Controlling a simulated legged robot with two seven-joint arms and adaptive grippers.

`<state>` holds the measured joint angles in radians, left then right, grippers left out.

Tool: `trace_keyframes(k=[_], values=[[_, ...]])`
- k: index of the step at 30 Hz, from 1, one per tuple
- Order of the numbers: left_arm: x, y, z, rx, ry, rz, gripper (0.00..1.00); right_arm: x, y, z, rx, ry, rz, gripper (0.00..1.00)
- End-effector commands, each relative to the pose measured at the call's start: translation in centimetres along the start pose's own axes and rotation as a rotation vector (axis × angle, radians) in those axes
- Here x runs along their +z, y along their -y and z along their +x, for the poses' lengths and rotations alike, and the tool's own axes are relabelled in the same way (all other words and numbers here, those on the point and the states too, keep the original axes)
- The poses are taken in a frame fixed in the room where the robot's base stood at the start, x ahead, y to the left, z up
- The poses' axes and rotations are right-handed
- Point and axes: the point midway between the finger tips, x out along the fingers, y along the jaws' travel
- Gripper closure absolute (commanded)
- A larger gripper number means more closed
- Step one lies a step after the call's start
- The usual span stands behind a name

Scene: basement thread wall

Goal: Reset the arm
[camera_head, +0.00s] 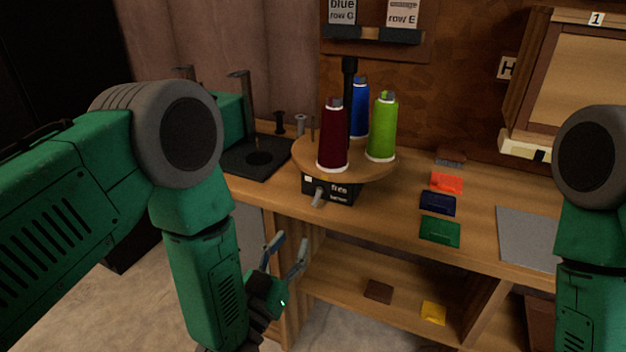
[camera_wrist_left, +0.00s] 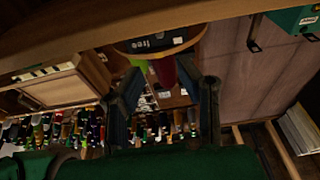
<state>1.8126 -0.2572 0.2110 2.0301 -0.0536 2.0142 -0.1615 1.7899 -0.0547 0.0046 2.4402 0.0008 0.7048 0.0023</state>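My left gripper (camera_head: 289,245) is open and empty in the head view. It is low in front of the workbench (camera_head: 385,208), below its top, with its fingers pointing up. In the left wrist view its two fingers (camera_wrist_left: 168,88) stand apart with nothing held between them. My right arm (camera_head: 590,215) comes in at the right edge of the head view; its gripper is out of view.
A round wooden stand (camera_head: 305,152) on the bench holds a dark red spool (camera_head: 333,138), a blue spool (camera_head: 360,108) and a green spool (camera_head: 382,128). Several coloured pieces lie right of it, near a grey mat (camera_head: 527,238). A lower shelf (camera_head: 345,285) is near my left gripper.

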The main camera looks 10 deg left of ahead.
Motion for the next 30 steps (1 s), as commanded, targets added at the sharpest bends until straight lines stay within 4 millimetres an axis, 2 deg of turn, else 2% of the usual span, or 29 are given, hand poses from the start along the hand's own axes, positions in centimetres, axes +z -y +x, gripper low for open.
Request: trace_keyframes(k=[2, 4, 7, 8, 10, 11, 12, 14, 15, 18, 21, 25, 30], values=[[0.5, 0.3, -0.3, -0.001, 0.032, 0.001, 0.69, 0.0, 0.0, -0.1, 0.0, 0.0, 0.0, 0.6], [1.9, 0.9, -1.0, -0.003, 0.117, 0.003, 0.69, 0.0, 0.0, -0.3, 0.0, 0.001, 0.0, 0.6], [5.4, 2.7, -3.9, -0.014, 0.348, 0.001, 0.69, 0.0, 0.0, -0.8, 0.0, 0.001, 0.0, 0.6], [6.7, 3.4, -5.2, -0.021, 0.439, -0.002, 0.69, 0.0, 0.0, -0.9, 0.0, 0.001, 0.0, 0.6], [9.5, 5.0, -9.4, -0.043, 0.665, -0.015, 0.69, 0.0, 0.0, -1.4, 0.0, 0.001, 0.0, 0.6], [10.4, 5.5, -11.4, -0.054, 0.76, -0.023, 0.69, 0.0, 0.0, -1.5, 0.0, 0.001, 0.0, 0.6], [11.5, 6.3, -14.3, -0.073, 0.885, -0.035, 0.69, 0.0, 0.0, -1.7, 0.0, 0.001, 0.0, 0.6], [12.5, 7.3, -18.6, -0.101, 1.061, -0.056, 0.69, -0.1, 0.0, -2.0, 0.0, 0.001, 0.0, 0.6], [12.8, 7.8, -21.4, -0.123, 1.171, -0.071, 0.69, -0.1, 0.0, -2.2, 0.0, 0.001, 0.0, 0.6], [12.7, 8.5, -27.9, -0.171, 1.406, -0.109, 0.69, -0.1, 0.0, -2.5, 0.0, 0.001, 0.0, 0.6], [11.8, 8.8, -32.6, -0.209, 1.577, -0.142, 0.69, -0.1, 0.0, -2.7, 0.0, 0.001, 0.0, 0.6], [10.9, 8.8, -36.0, -0.238, 1.7, -0.169, 0.69, -0.1, 0.0, -2.9, 0.0, 0.001, 0.0, 0.6], [10.6, 8.8, -37.0, -0.247, 1.736, -0.177, 0.69, -0.1, 0.0, -2.8, 0.0, 0.001, 0.0, 0.6]])
